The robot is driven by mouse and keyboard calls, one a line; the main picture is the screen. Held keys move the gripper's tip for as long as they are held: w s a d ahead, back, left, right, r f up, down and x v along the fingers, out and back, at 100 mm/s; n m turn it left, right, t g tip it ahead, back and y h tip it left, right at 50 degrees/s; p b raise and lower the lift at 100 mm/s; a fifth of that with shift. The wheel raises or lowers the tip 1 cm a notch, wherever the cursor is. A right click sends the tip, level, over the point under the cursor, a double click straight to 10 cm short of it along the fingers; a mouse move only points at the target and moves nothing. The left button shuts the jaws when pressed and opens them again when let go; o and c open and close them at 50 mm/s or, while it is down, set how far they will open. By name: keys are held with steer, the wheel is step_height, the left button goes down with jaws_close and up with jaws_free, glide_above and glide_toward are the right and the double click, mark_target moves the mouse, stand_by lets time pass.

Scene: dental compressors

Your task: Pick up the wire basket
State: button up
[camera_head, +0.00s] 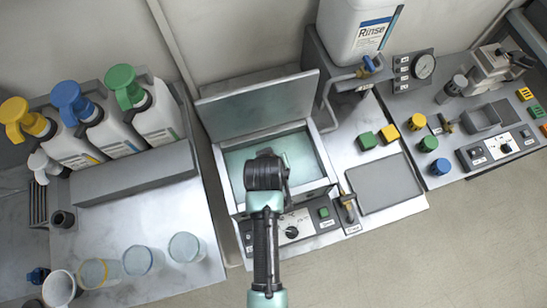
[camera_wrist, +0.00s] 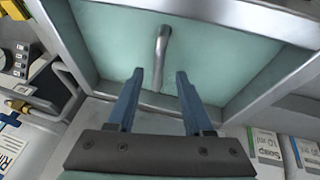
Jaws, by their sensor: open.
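No wire basket can be made out clearly in either view. My gripper (camera_head: 265,172) is over the open tank (camera_head: 327,167) of the middle unit and hides part of its inside. In the wrist view my gripper (camera_wrist: 160,74) has its two blue fingers spread apart with nothing held between them. A grey bent bar (camera_wrist: 162,45) stands out against the pale teal inside of the tank, beyond and between the fingertips. I cannot tell whether the bar belongs to the basket.
The tank's lid (camera_head: 258,105) stands raised behind my gripper. A Rinse container (camera_head: 355,30) and a curved pipe are at the back right. Pump bottles (camera_head: 112,132) stand at the left, with several cups (camera_head: 187,247) in front. A flat grey tray (camera_head: 382,184) lies right of the tank.

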steer(key=shift+p+x, duration=0.55)
steer(key=shift+x, duration=2.3)
steer(key=shift+d, duration=0.15)
steer(key=shift+c, duration=0.2)
jaws_close()
steer(key=shift+r, duration=0.1)
